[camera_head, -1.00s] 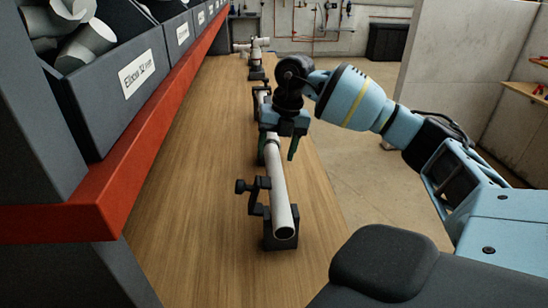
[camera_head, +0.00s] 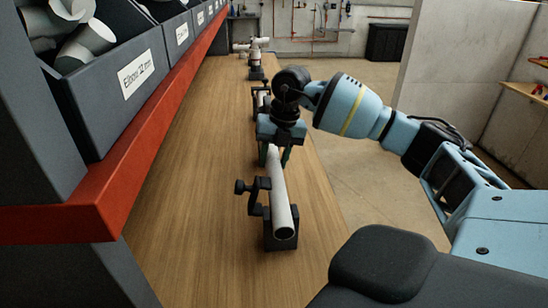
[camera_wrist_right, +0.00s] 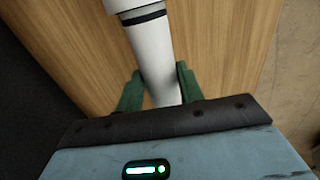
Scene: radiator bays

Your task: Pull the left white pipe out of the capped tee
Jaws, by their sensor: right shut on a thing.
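A white pipe (camera_head: 279,195) lies lengthwise on the bench, its open near end resting in a black clamp (camera_head: 280,237). My right gripper (camera_head: 274,157) is over the pipe, its green fingers shut on the pipe's two sides. The right wrist view shows the pipe (camera_wrist_right: 153,55) between the green fingers (camera_wrist_right: 158,92). A black band rings the pipe close to a wider white fitting (camera_wrist_right: 122,4) at that view's top edge. The gripper hides part of the pipe and most of what lies beyond it in the head view. My left gripper is not in view.
A red-edged shelf (camera_head: 140,150) with grey bins (camera_head: 125,75) of white fittings runs along the left. More white pipework (camera_head: 254,47) stands farther along the wooden bench (camera_head: 190,210). The bench top left of the pipe is clear. Open floor lies to the right.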

